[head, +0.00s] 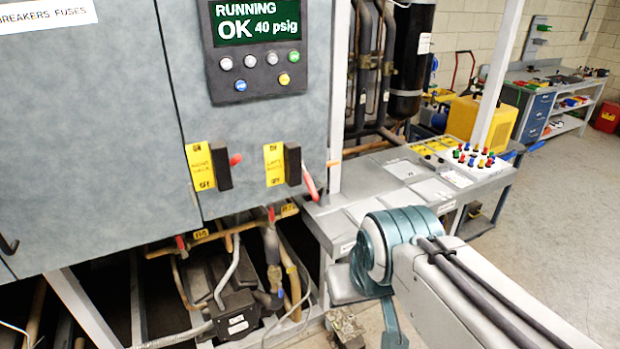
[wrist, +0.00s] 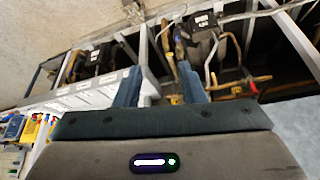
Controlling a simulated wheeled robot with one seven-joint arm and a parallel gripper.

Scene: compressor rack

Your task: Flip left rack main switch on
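Two main switches sit low on the grey cabinet in the head view, each with a yellow label. The right-hand label (head: 273,164) seems to read left rack. Its switch has a black block (head: 292,164) and a red lever (head: 310,186) slanting downward. The left-hand switch (head: 221,166) has a short red handle (head: 236,159) pointing out to the right. My gripper is below and right of the switches in the head view, its fingertips unclear there. In the wrist view my gripper (wrist: 158,87) has its two teal fingers apart, with nothing held. Neither switch is recognisable in the wrist view.
A display panel (head: 255,45) above the switches reads running, OK, 40 psig. Pipes and a black compressor (head: 238,310) lie beneath the cabinet. A grey bench (head: 360,180) with coloured buttons stands to the right. Open floor (head: 570,220) lies further right.

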